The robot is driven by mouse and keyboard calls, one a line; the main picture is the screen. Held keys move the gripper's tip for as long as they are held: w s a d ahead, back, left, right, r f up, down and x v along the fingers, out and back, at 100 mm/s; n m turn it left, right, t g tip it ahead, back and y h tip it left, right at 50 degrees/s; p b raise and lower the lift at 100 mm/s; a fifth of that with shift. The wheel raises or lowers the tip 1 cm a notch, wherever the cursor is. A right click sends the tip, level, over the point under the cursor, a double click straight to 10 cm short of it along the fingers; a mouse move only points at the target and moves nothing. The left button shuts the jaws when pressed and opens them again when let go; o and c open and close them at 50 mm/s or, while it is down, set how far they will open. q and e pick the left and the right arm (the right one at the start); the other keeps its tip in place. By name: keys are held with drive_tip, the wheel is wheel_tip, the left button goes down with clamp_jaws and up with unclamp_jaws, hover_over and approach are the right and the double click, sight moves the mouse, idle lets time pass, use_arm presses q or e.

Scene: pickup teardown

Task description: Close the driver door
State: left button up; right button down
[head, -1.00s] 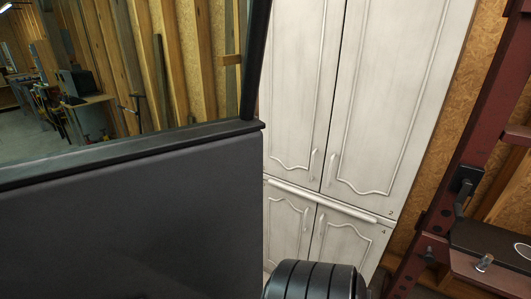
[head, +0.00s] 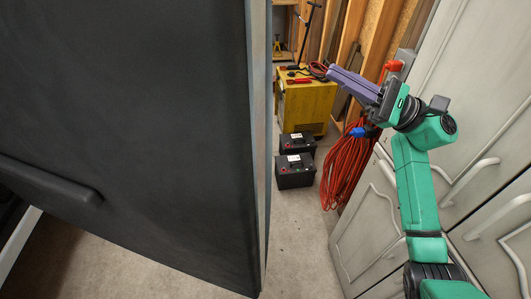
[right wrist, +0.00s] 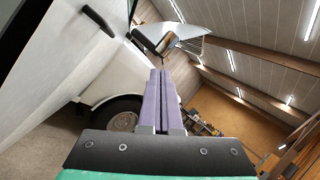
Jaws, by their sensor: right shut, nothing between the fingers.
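The driver door (head: 130,120) fills the left of the head view, its dark inner panel facing me. It stands open, with its pale edge running down the middle of the picture. A black pull (head: 50,182) sticks out of the panel. My right gripper (head: 334,74) is to the right of the door's edge, apart from it in the picture. Its purple fingers are shut and empty. In the right wrist view the shut fingers (right wrist: 161,75) point away, and a white outer panel with a black handle (right wrist: 98,20) is at the upper left. My left gripper is out of view.
White cabinets (head: 480,90) stand close at the right, beside my right arm. Beyond are a yellow cart (head: 305,105), black batteries (head: 294,171) and a coiled red cable (head: 350,165). Bare floor lies between door and cabinets. The wrist view shows a truck wheel (right wrist: 120,118).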

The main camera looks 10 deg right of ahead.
sight(265, 126)
drive_tip(key=s+a+n+g+h+b, duration=0.1)
drive_tip(key=s+a+n+g+h, duration=0.3)
drive_tip(key=s+n, duration=0.65)
drive_tip(key=a+p, duration=0.2)
drive_tip(key=a, duration=0.2)
drive_tip(key=a+n+p, duration=0.1)
drive_tip(key=a+p, duration=0.1)
drive_tip(key=a, duration=0.1)
drive_tip(key=a+n+g+y+p, duration=0.1)
drive_tip(key=a+p, duration=0.1)
drive_tip(key=a, duration=0.2)
drive_tip(key=shift+s+a+f+p, duration=0.1)
drive_tip(key=shift+a+f+p, duration=0.2)
drive_tip(key=shift+p, duration=0.1)
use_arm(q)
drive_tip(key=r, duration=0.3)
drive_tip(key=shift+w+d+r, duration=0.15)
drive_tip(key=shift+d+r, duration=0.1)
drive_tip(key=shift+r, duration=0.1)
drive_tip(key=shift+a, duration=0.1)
use_arm(e)
drive_tip(key=shift+f, duration=0.1)
